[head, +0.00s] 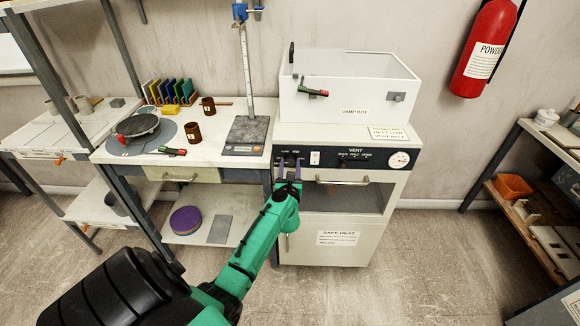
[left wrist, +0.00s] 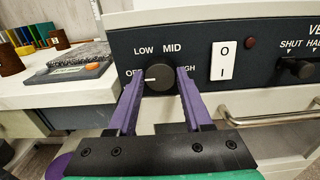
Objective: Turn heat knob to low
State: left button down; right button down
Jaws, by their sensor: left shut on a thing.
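The heat knob (left wrist: 160,76) is a round black dial on the dark control panel (left wrist: 125,45) of the white cabinet. Its white mark points left, toward OFF. LOW and MID are printed above it, and HIGH to its right. My left gripper (head: 289,164) reaches the panel, and its purple fingers stand on both sides of the knob in the left wrist view (left wrist: 158,88), shut on it. The fingers partly cover the OFF and HIGH labels. My right gripper is not in view.
A white rocker switch (left wrist: 223,59) and the vent knob (left wrist: 294,69) sit right of the heat knob. A damp box (head: 345,90) stands on top.

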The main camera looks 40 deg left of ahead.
pick_arm(q)
jog(key=shift+m, duration=0.4)
jog(key=shift+m+p, duration=0.85)
jog(key=shift+m, duration=0.05)
jog(key=m+p, duration=0.1)
jog(key=m, duration=0.1)
jog(key=shift+m, duration=0.3)
jog(key=m+p, duration=0.1)
jog(key=m, duration=0.2)
jog(key=shift+m, duration=0.3)
jog(key=shift+f+m+p, duration=0.1)
jog(key=shift+m+p, duration=0.45)
jog(key=shift+m, duration=0.95)
jog(key=shift+c, duration=1.5)
grip_release()
